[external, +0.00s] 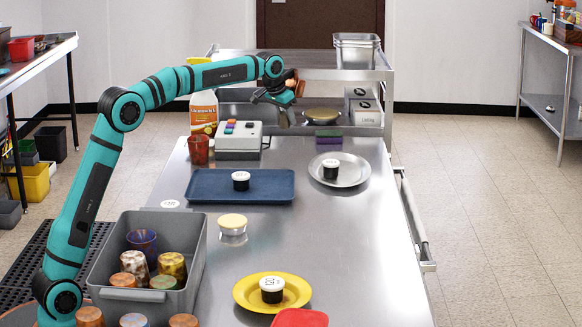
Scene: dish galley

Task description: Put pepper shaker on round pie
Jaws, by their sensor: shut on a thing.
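My gripper (284,103) is at the far end of the outstretched arm, above the back of the steel table. It is shut on a small greyish-brown object that looks like the pepper shaker (286,118); the fingers hide much of it. A flat, tan, round thing that looks like the round pie (322,115) sits just right of the gripper at the back, in a dark dish. The held object appears apart from it, to its left.
A grey machine with coloured buttons (239,142), an orange-labelled jug (203,113) and a red-brown cup (198,150) stand left of the gripper. A sponge (328,139) and metal plate (352,176) are nearer. A blue tray (215,187) lies mid-table.

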